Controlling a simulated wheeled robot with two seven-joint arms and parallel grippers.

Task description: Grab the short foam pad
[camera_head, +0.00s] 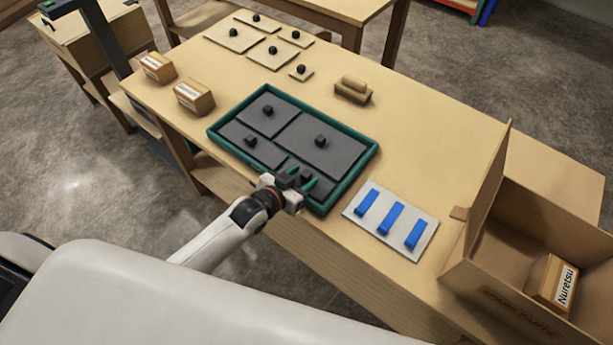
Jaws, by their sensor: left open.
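A green-rimmed tray (362,163) on the table holds several dark grey foam pads with black knobs. The short foam pad (322,187) lies in the tray's near corner, partly hidden by my gripper. My left gripper (301,181) is open over this pad, with its fingers around or just above the pad's black knob (306,175). I cannot tell whether the fingers touch the knob. The larger pads in the tray are a wide one (320,143), one at the back (268,115) and one at the left (249,141). My right gripper is not in view.
A white plate (388,239) with blue bars lies right of the tray. An open cardboard box (490,270) stands at the right. Several knobbed wooden plates (233,39), a wooden block (353,90) and two small cartons (194,97) stand around the tray. The table's right rear is clear.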

